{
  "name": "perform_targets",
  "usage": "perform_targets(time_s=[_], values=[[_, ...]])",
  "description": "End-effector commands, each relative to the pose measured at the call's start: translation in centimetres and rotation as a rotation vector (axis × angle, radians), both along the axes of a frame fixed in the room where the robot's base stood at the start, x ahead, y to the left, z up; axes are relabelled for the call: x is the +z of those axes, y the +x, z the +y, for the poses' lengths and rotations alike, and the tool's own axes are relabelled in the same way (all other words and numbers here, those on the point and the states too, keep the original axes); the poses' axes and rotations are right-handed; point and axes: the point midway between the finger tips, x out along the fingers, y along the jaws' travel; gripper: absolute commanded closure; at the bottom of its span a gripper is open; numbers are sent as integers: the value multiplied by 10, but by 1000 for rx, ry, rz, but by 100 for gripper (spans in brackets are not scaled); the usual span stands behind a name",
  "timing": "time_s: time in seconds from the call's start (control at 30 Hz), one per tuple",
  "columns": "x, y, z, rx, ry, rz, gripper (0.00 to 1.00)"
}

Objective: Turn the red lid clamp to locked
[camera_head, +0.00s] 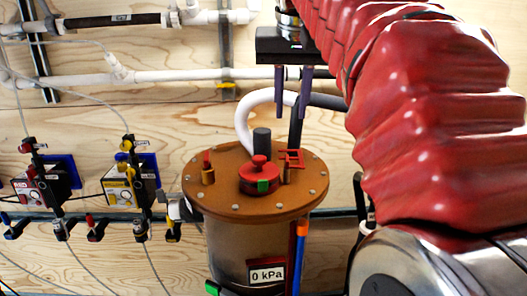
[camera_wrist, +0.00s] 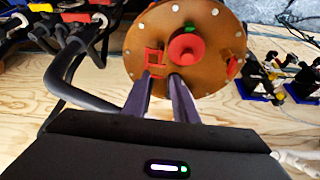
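A canister (camera_head: 235,240) has a round brown lid (camera_head: 225,203) with bolts around its rim. A red round knob (camera_head: 259,178) with a green mark sits at the lid's middle. A small red square-framed part (camera_head: 293,160) stands on the lid to its right, and a red-topped post (camera_head: 207,168) to its left. I cannot tell for sure which red part is the clamp. My gripper (camera_head: 290,97) hangs above the lid with two purple fingers apart and nothing between them. In the wrist view the fingertips (camera_wrist: 161,77) appear just below the red square-framed part (camera_wrist: 154,62).
A white hose and a dark hose rise behind the lid. A "0 kPa" display (camera_head: 267,274) is on the canister's front. Red and yellow gauge units (camera_head: 120,190) stand at the left. White pipes (camera_head: 180,75) run along the plywood wall.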

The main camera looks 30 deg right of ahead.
Motion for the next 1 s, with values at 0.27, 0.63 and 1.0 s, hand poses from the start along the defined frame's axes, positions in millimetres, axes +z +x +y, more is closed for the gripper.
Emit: perform_targets(time_s=[0.27,0.63,1.0], values=[[-5,1,-1,1,0,1,74],[-46,16,-8,1,1,3,74],[-99,35,-18,1,1,3,74]])
